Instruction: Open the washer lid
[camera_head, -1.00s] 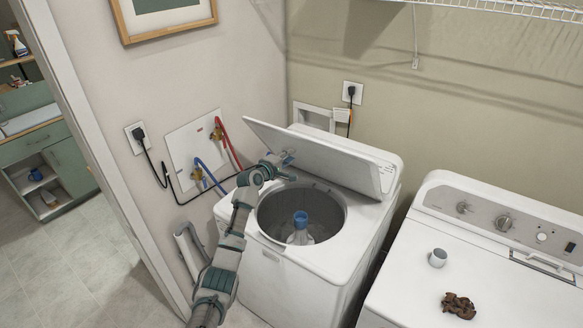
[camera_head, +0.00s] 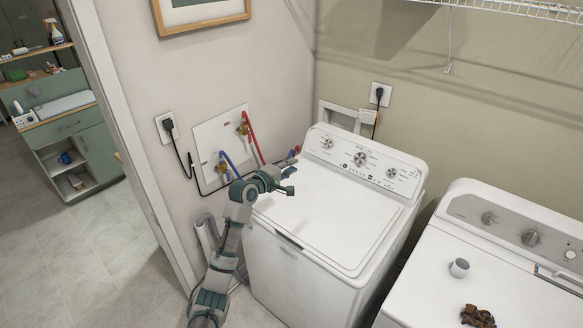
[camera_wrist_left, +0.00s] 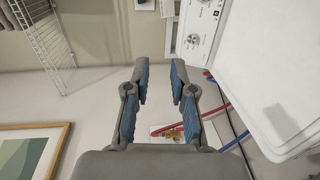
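The white washer (camera_head: 300,275) stands in the middle of the head view, against the wall. Its lid (camera_head: 325,220) lies flat and shut over the tub, so the tub's inside is hidden. The lid also shows at the right of the left wrist view (camera_wrist_left: 285,75). My left gripper (camera_head: 291,178) is above the lid's back left corner, beside the control panel. In the left wrist view my left gripper (camera_wrist_left: 160,82) is open, with a gap between its blue-padded fingers and nothing in it. My right gripper is out of view.
Red and blue hoses (camera_head: 229,159) run from the wall behind my left gripper. Open floor (camera_head: 90,260) lies at the left.

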